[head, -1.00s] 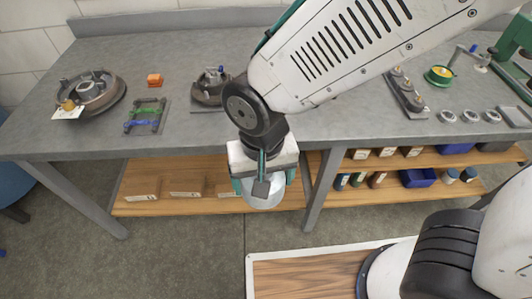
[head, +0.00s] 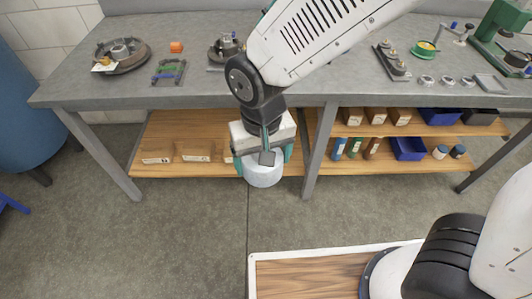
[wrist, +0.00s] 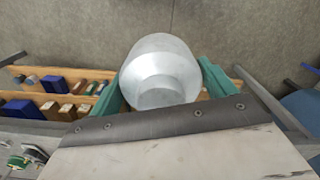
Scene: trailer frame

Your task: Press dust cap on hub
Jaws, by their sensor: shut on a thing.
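My gripper (head: 263,158) is shut on a round, silver-white dust cap (head: 265,177). It holds the cap in the air in front of the workbench, below the level of its top. In the wrist view the cap (wrist: 160,72) sits between the two teal fingers, its stepped, narrower end towards the camera. On the bench top at the far left lies a round metal hub-like part (head: 121,53) with a raised centre and a pale tag. A second, smaller dark hub-like part (head: 226,50) stands behind my arm, partly hidden. I cannot tell which one is the hub.
The grey bench (head: 190,93) has a wooden lower shelf (head: 155,170) with boxes and blue bins (head: 408,148). A blue barrel (head: 28,90) stands left. The floor in front is clear.

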